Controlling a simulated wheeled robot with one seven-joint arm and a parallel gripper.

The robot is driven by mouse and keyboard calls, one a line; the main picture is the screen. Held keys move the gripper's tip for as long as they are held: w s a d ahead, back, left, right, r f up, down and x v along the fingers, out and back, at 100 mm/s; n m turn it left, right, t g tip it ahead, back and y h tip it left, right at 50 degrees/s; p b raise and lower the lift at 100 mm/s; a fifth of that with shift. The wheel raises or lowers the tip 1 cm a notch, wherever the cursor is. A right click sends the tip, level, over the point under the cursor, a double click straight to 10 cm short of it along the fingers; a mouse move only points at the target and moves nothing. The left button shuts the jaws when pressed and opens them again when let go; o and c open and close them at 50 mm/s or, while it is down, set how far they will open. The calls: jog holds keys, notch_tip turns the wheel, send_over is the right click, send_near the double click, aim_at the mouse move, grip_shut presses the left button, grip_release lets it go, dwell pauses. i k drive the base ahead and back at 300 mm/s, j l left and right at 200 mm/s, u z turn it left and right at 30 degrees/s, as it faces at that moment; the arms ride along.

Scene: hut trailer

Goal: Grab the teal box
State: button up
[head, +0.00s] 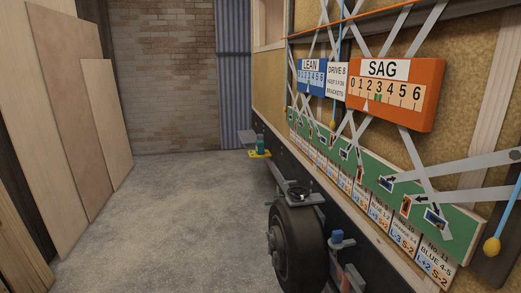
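A small teal object (260,144) shows near the middle of the head view, at the far end of the trailer's side. It seems to stand on a small yellow plate (259,154). It is too small to tell for sure that it is a box. My gripper is not in view.
A black wheel (297,248) stands beside the trailer's dark lower edge. The orange SAG gauge (394,92) and green strip (375,176) are on the wall. Boards (102,115) lean at left. The grey floor (165,230) is clear.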

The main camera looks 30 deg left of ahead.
aim_at(259, 144)
jog(key=i+j+u, duration=0.7)
jog(key=i, duration=0.2)
jog(key=i+j+u, duration=0.35)
jog(key=i, duration=0.15)
jog(key=i+u, duration=0.35)
jog(key=i, duration=0.15)
jog(key=i+z, duration=0.15)
jog(key=i, duration=0.45)
jog(key=i+j+z, duration=0.15)
jog(key=i, duration=0.45)
jog(key=i+j+z, duration=0.15)
jog(key=i, duration=0.45)
jog(key=i+j+z, duration=0.2)
jog(key=i+z, duration=0.25)
jog(key=i+j+z, duration=1)
jog(key=j+z, duration=0.3)
jog(key=i+j+z, duration=0.15)
jog(key=i+j, duration=0.25)
